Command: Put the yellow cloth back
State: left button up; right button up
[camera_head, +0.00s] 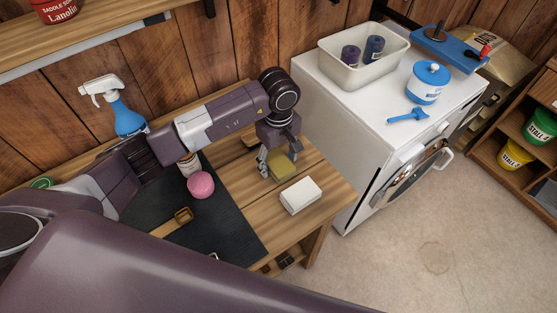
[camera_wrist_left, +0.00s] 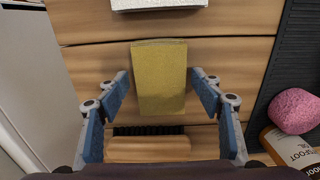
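The yellow cloth (camera_head: 281,166) is a folded, olive-yellow block lying on the wooden bench, just behind a white block (camera_head: 301,196). My left gripper (camera_head: 270,160) is over the bench, pointing down at the cloth. In the left wrist view the cloth (camera_wrist_left: 160,78) lies between the two blue-padded fingers (camera_wrist_left: 162,88), with a gap on each side, so the gripper is open and not touching it. My right gripper does not show in either view.
A wooden-backed brush (camera_wrist_left: 148,148) lies beside the cloth. A dark mat (camera_head: 222,232) holds a pink sponge (camera_head: 201,185) and a small brown item (camera_head: 183,215). A blue spray bottle (camera_head: 127,118) stands behind my arm. A white cabinet (camera_head: 345,115) bears a cream bin (camera_head: 350,72).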

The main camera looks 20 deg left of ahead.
aim_at(279, 162)
pick_arm(q)
jog(key=shift+r, duration=0.15)
jog(key=shift+w+r, duration=0.1)
jog(key=shift+r, duration=0.1)
notch_tip(279, 162, up, 12)
jog(key=b, duration=0.3)
jog(key=shift+f+b, duration=0.15)
jog(key=shift+b, duration=0.15)
